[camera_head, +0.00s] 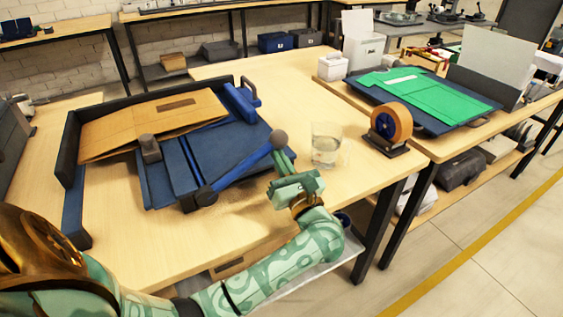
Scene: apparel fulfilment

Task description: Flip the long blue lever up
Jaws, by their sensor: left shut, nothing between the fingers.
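The long blue lever (240,168) belongs to the dark blue folding board (165,182) on the wooden table. My right gripper is not in view.
A tape dispenser (390,128) is farther right. Brown cardboard (150,122) lies on the board. A short blue handle (242,100) is at the back. The table front is clear.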

